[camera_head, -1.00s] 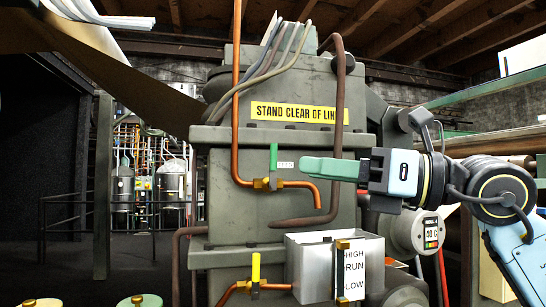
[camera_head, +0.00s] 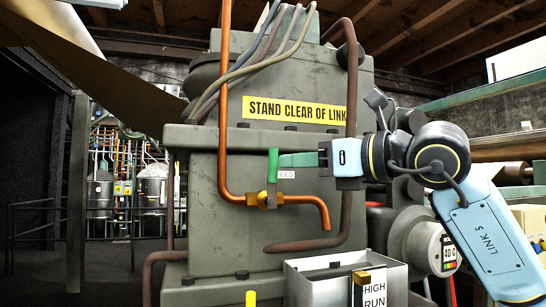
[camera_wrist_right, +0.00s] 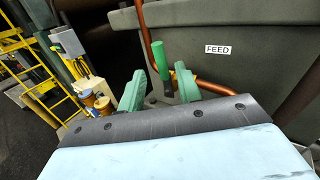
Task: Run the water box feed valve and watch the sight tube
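The feed valve has an upright green handle (camera_head: 272,166) on a brass body (camera_head: 262,200) in a copper pipe, beside a FEED label. My right gripper (camera_head: 284,160) reaches in from the right, with its green fingertips at the handle. In the right wrist view its two fingers (camera_wrist_right: 160,84) are spread, with the green handle (camera_wrist_right: 160,60) showing between them; contact cannot be told. The water box (camera_head: 318,284) is an open metal box, lower centre. Its sight tube, under a brass cap (camera_head: 361,275), stands before a HIGH/RUN plate (camera_head: 375,288); the lower part is cut off. My left gripper is not in view.
The grey machine housing (camera_head: 205,215) stands close behind the valve. A brown pipe (camera_head: 351,150) runs down right of the valve. A second, yellow handle (camera_head: 250,298) shows at the bottom edge.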

